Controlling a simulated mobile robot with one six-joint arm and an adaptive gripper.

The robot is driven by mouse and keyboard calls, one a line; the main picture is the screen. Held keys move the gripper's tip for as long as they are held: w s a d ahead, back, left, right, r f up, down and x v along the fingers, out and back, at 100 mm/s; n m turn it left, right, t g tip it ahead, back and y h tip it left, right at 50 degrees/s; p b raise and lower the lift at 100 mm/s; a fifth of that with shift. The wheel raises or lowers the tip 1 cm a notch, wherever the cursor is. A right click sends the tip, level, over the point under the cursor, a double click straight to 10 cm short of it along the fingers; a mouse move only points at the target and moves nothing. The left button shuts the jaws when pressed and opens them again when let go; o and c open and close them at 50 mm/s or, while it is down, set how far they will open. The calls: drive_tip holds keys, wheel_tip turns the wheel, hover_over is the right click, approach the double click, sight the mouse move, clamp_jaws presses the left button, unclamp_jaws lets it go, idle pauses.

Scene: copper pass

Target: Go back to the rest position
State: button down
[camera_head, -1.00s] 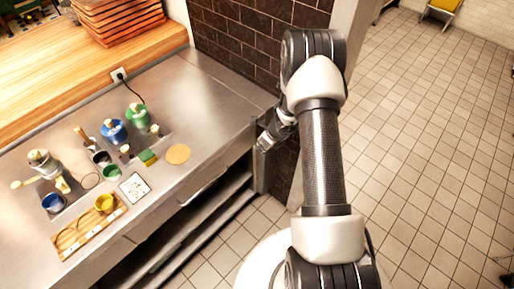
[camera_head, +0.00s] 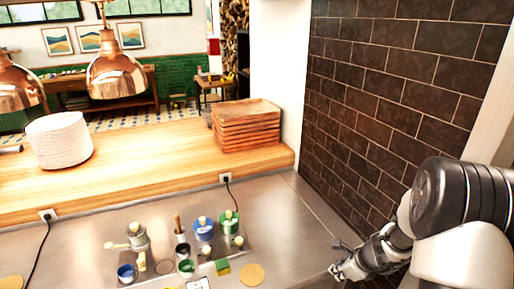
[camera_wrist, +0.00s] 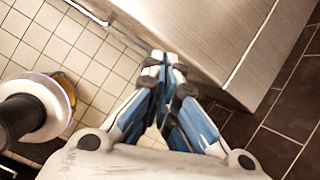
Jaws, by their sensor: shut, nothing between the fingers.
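My gripper (camera_head: 338,270) is at the lower right of the head view, by the right end of the steel counter (camera_head: 290,215) and in front of the dark tiled wall. In the wrist view my gripper (camera_wrist: 165,62) has its fingers together with nothing between them. It points toward the counter's edge (camera_wrist: 215,45), with tiled floor below. In the head view my arm reaches in from the right side.
Behind are a wooden ledge (camera_head: 180,165), stacked plates (camera_head: 58,140), stacked wooden trays (camera_head: 246,125) and hanging copper lamps (camera_head: 117,70).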

drive_tip(key=s+a+r+n+y, duration=0.1)
drive_tip(key=s+a+r+n, duration=0.3)
drive_tip(key=a+r+n, duration=0.45)
drive_tip(key=s+a+r+n, duration=0.4)
drive_tip(key=s+r+n, duration=0.1)
drive_tip(key=r, duration=0.6)
drive_tip(key=s+r+n+h, duration=0.1)
drive_tip(key=s+r+n, duration=0.1)
drive_tip(key=s+n, duration=0.5)
drive_tip(key=s+r+n+h+b, duration=0.1)
drive_tip(key=s+n, duration=0.5)
drive_tip(key=s, duration=0.6)
wheel_tip(320, 180, up, 2)
drive_tip(key=shift+r+n+h, duration=0.25)
drive_tip(key=shift+n+h, duration=0.1)
drive_tip(key=shift+h, duration=0.25)
drive_tip(key=shift+s, duration=0.1)
